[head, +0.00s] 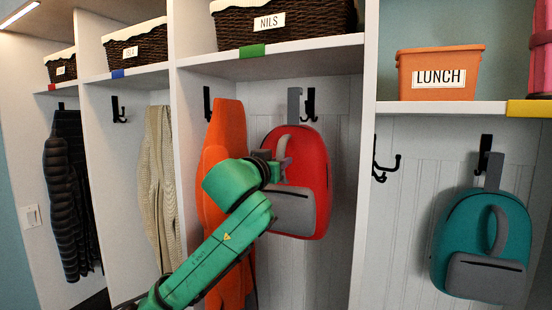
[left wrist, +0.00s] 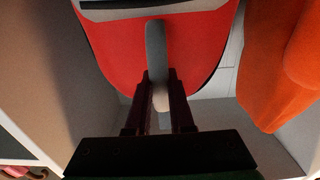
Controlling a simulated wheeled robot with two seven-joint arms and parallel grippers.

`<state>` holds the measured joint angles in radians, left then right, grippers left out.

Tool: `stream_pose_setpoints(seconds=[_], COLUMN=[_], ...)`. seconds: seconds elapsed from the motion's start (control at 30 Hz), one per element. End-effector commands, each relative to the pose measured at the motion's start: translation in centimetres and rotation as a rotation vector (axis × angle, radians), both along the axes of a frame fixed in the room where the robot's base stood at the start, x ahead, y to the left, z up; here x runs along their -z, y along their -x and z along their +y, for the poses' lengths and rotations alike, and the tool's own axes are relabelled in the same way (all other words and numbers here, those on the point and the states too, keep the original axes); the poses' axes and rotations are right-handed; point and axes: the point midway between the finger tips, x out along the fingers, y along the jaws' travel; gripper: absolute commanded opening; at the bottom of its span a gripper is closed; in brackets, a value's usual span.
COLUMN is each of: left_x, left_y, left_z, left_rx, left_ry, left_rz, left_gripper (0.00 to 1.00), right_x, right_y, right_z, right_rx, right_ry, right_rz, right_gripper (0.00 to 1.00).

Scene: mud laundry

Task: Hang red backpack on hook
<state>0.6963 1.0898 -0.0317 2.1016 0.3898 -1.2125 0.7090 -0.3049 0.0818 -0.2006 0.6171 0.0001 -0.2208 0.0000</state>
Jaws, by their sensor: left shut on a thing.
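The red backpack (head: 312,160) with a grey front pocket is upright in the cubby under the NILS basket. Its grey top loop (head: 293,104) stands up just left of a black double hook (head: 310,104) on the back wall. I cannot tell whether the loop is around a hook prong. My left gripper (head: 280,164) is at the backpack's front, shut on its grey front handle. The left wrist view shows the fingers (left wrist: 160,97) closed around this grey handle (left wrist: 155,50), with the red backpack (left wrist: 200,60) behind. My right gripper is not in view.
An orange garment (head: 225,125) hangs close left of the backpack, partly behind my left arm. The cubby divider (head: 366,190) stands to the right. A teal backpack (head: 480,235) hangs in the right cubby beside a free hook (head: 384,168). A shelf (head: 275,58) runs above.

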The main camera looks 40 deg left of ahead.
Motion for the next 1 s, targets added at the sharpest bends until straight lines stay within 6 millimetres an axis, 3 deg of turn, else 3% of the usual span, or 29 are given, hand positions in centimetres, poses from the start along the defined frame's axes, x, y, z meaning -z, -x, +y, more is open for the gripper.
stream_pose_setpoints(seconds=[0.77, 1.0], left_x=[-0.6, -0.2], left_y=[-7.1, -9.2], left_z=[2.5, 3.2], left_rx=[0.000, 0.000], left_ry=[-0.002, 0.000], left_rz=[-0.005, -0.007], left_gripper=[0.00, 0.00], right_x=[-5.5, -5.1], right_y=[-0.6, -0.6], right_z=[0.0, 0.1], right_rx=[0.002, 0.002], right_ry=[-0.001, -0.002], right_rz=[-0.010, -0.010], right_gripper=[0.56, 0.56])
